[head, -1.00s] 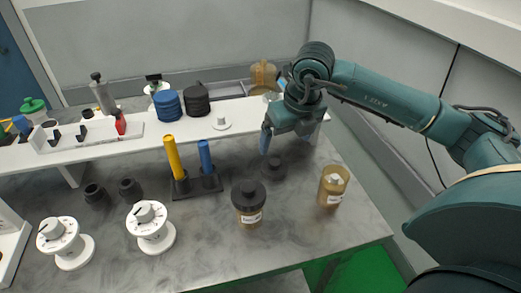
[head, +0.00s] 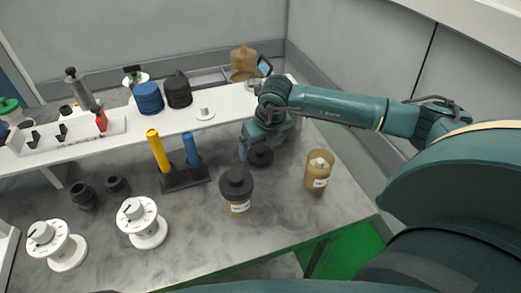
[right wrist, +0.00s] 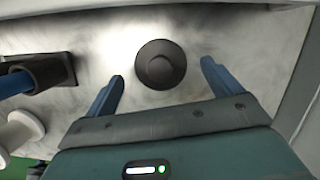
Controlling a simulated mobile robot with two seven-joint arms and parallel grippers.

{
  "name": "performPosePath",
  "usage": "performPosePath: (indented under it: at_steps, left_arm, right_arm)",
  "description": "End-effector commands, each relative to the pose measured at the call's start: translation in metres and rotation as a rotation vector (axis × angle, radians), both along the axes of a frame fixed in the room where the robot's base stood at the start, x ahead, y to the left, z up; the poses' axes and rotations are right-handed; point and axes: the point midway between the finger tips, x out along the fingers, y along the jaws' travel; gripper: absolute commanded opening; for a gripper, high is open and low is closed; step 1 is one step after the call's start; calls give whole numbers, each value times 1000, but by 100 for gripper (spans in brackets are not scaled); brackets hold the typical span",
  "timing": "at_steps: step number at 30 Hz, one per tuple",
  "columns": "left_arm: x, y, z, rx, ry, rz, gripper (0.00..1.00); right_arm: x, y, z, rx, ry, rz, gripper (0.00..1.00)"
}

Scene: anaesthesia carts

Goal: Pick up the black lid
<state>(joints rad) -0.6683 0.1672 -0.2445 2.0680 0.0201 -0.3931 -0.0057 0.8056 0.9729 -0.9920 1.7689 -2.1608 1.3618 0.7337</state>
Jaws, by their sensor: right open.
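In the right wrist view the lid (right wrist: 160,64) is a dark disc with a round knob. My left gripper is out of view.
An open amber jar (head: 319,172) stands to the right of the lid. A black stand (head: 186,178) with yellow and blue tubes is to the left. The white shelf (head: 225,119) runs behind. Two white dial units (head: 143,224) stand at front left.

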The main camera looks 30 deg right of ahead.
Motion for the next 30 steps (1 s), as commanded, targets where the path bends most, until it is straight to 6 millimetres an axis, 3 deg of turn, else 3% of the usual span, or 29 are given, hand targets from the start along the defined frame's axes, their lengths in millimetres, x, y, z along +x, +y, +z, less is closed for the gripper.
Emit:
performPosePath:
  at_steps: [4,12,30]
  left_arm:
    - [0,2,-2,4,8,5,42]
    - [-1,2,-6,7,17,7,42]
    - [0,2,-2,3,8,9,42]
  right_arm:
    - [4,0,-15,0,1,-1,91]
    - [5,0,-18,0,-1,0,90]
    - [5,0,-17,0,-1,0,43]
